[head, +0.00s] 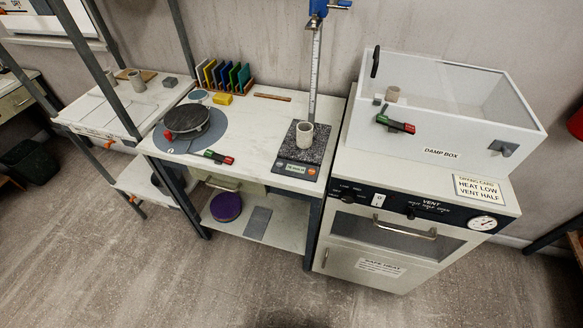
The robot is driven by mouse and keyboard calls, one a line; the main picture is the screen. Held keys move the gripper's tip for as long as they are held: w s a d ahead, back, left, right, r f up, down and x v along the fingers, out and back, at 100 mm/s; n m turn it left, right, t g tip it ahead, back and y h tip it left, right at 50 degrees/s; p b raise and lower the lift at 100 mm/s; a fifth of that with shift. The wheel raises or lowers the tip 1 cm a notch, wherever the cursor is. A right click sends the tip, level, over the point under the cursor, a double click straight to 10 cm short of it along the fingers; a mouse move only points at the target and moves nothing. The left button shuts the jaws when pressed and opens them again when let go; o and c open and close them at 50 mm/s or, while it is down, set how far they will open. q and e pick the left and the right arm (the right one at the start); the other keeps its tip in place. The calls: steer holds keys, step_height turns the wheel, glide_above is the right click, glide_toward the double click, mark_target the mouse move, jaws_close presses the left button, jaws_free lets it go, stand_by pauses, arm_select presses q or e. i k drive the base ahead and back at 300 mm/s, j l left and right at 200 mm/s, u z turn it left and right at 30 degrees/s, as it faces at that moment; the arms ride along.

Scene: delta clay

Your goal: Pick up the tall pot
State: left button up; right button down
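Several small pale pots are in the head view. One pot (304,135) stands upright on a dark speckled slab (318,152) on the middle table, beside an upright ruler (315,75). Another pot (393,93) is at the damp box (450,152) on the right. Two more pots, one at the right (137,81) and one at the left (110,77), stand on the left bench. I cannot tell for sure which is the tall pot; the one at the ruler looks about as tall as any. Neither of my grippers shows in this view.
A dark round wheel (187,118) and coloured upright cards (222,77) are on the middle table (262,122). A red-and-green tool (219,157) lies near its front edge. Metal posts stand at the left bench. The floor (120,270) in front is clear.

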mark_target(304, 134)
steer(key=k+j+u, duration=0.2)
steer(key=j, duration=0.15)
steer(key=k+j+u, duration=0.2)
steer(key=j, duration=0.15)
steer(key=j+u, duration=0.2)
steer(key=j, duration=0.15)
steer(key=k+j+u, duration=0.2)
steer(key=j, duration=0.2)
steer(key=j+u, duration=0.2)
steer(key=j, duration=0.2)
